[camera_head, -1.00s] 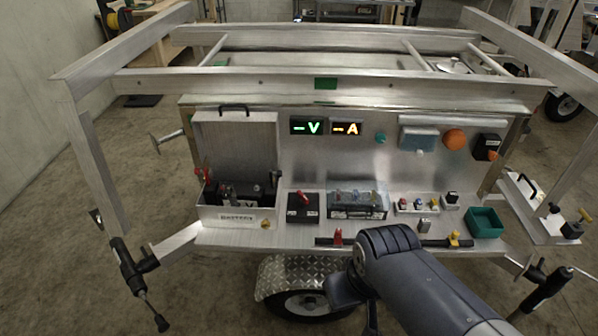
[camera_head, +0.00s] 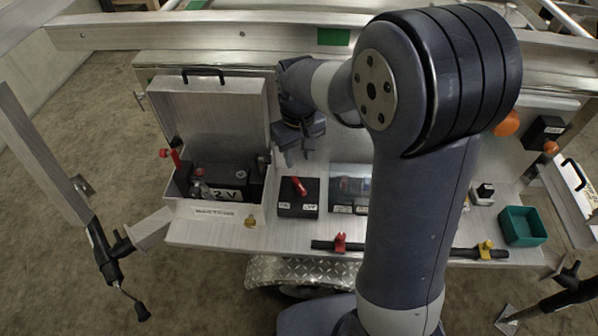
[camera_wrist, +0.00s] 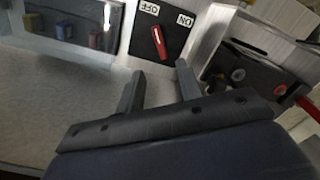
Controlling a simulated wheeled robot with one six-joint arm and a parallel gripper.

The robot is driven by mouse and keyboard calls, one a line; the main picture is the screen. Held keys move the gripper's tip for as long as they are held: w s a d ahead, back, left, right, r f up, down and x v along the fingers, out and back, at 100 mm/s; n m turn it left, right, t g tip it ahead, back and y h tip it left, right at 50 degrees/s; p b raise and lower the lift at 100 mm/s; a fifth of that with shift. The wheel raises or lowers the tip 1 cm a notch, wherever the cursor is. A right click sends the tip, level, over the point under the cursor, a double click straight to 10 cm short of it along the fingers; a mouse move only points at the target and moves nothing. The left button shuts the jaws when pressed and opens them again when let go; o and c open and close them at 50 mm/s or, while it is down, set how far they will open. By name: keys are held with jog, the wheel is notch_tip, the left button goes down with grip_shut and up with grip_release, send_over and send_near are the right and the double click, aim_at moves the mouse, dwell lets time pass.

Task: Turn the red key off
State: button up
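The red key (camera_head: 299,186) sits on a black switch box (camera_head: 298,206) on the trailer's shelf, just right of the battery box. In the wrist view the red key (camera_wrist: 159,42) stands on the black plate (camera_wrist: 176,30) between labels reading OFF and ON, which appear upside down. Its handle is slanted, and I cannot tell surely which label it points to. My gripper (camera_head: 297,152) hangs above and behind the switch box, apart from it. In the wrist view its two fingers (camera_wrist: 158,84) are spread, with nothing between them, and the key lies beyond them.
The open battery box (camera_head: 212,208) with its raised lid stands to the left of the switch box. A clear-covered fuse box (camera_head: 349,188) is close on the right. A bar with red and yellow clamps (camera_head: 340,243) lies along the front edge. A green bin (camera_head: 522,226) is at right.

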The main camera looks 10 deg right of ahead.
aim_at(298, 184)
notch_tip(298, 184, down, 10)
jog(key=shift+s+f+b, duration=0.1)
jog(key=shift+b, duration=0.2)
jog(key=shift+c, duration=0.3)
grip_shut()
